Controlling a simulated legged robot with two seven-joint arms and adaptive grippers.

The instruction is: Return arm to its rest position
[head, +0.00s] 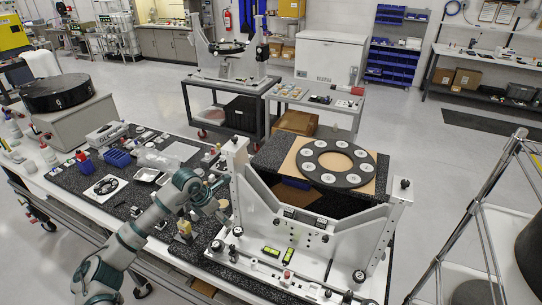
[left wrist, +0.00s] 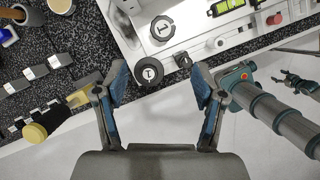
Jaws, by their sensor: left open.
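My left arm (head: 145,230) reaches up from the lower left in the head view. Its gripper (head: 213,190) is beside the left upright of the white mirror fixture (head: 300,228), above the speckled table. In the left wrist view the left gripper (left wrist: 158,85) is open with nothing between its fingers. The fixture's white base (left wrist: 190,25) and a round black knob marked 1 (left wrist: 148,71) lie beyond the fingertips. A grey jointed arm and a small dark claw-like end (left wrist: 298,84) show at the right; whether that claw is open is unclear.
A black ring with white discs (head: 338,163) lies on brown board behind the fixture. Small parts, blue bins (head: 117,158) and a yellow-handled tool (left wrist: 78,98) crowd the table left of the fixture. A metal-framed stand (head: 478,205) is at the right. Open floor lies between.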

